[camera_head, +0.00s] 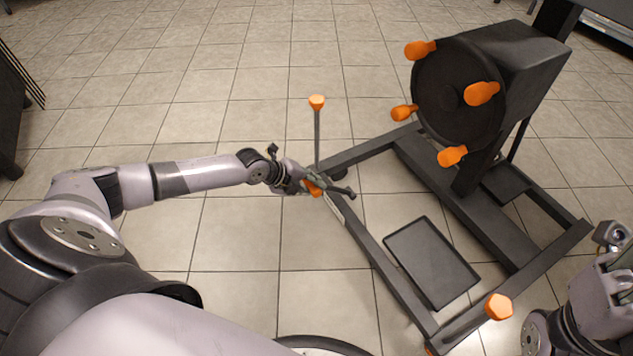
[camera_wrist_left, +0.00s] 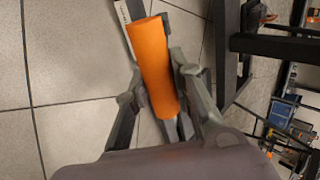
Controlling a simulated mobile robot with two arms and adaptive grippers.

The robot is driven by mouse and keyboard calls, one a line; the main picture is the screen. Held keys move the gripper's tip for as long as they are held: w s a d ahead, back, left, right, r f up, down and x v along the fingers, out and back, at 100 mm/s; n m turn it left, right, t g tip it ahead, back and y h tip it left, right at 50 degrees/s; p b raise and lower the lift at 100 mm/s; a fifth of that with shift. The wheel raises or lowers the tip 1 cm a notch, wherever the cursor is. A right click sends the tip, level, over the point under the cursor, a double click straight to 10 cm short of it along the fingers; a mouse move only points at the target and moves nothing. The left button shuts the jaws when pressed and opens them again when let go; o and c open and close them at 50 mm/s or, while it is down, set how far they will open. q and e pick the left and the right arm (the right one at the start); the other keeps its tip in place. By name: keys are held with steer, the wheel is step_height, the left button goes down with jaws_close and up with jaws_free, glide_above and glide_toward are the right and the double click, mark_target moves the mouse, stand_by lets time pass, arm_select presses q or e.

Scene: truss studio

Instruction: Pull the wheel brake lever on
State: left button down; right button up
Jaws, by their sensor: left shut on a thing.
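The wheel brake lever shows its orange handle (camera_head: 313,188) at the left corner of the dark wheeled frame. My left gripper (camera_head: 318,188) is around this handle. In the left wrist view the orange handle (camera_wrist_left: 158,68) lies lengthwise between the two fingers of my left gripper (camera_wrist_left: 160,85), which are shut on it. The lever's pivot is hidden.
The dark frame (camera_head: 375,245) carries a wheel (camera_head: 440,95) with several orange grips and a flat tray (camera_head: 432,262). An upright rod with an orange top (camera_head: 317,102) stands behind my left gripper. Another orange knob (camera_head: 498,306) is at the near corner.

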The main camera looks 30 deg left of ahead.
arm_select(q)
steer(key=shift+s+a+f, duration=0.2)
steer(key=shift+s+f, duration=0.05)
steer(key=shift+f, duration=0.1)
steer(key=c, duration=1.4)
jaws_free()
steer(key=shift+o, duration=0.2)
steer(key=shift+r, duration=0.1)
steer(key=v, duration=1.2)
